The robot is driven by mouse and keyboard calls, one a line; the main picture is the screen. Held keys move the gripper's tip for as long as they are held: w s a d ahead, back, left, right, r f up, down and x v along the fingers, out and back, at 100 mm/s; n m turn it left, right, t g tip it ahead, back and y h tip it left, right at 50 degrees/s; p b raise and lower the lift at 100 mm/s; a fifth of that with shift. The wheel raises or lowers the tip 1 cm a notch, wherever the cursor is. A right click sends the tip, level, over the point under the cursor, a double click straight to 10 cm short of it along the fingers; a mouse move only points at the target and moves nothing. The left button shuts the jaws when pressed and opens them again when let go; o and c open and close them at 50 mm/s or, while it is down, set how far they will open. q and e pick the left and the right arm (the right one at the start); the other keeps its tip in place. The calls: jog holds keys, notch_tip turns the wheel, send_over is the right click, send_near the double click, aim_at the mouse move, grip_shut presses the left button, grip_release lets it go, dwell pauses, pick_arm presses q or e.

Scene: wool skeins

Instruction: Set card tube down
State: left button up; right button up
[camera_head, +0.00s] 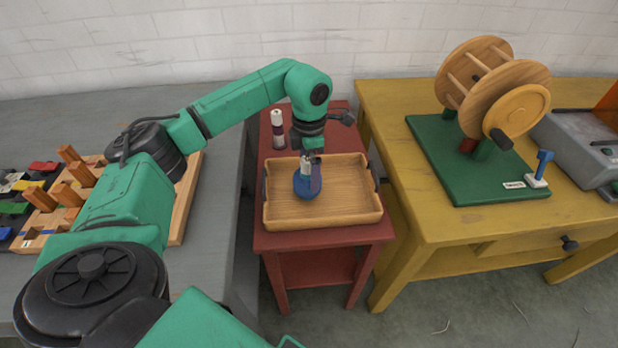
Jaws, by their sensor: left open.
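A pale card tube (306,168) stands roughly upright in the wooden tray (322,222), with blue wool (307,187) around its lower part. My left gripper (311,156) points down at the tube's top. Its jaws are open and right by the tube; the fingers are small here, and I cannot tell whether they touch it. The tube's base is hidden by the blue wool. My right gripper is out of view.
The tray sits on a red stand (258,240). A yellow table (400,150) at right bears a wooden winder (490,85) on a green base. A grey table (215,205) is at left. The tray's right half is bare.

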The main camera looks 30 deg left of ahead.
pick_arm(q)
notch_tip(320, 180, up, 8)
jog(key=shift+r, duration=0.25)
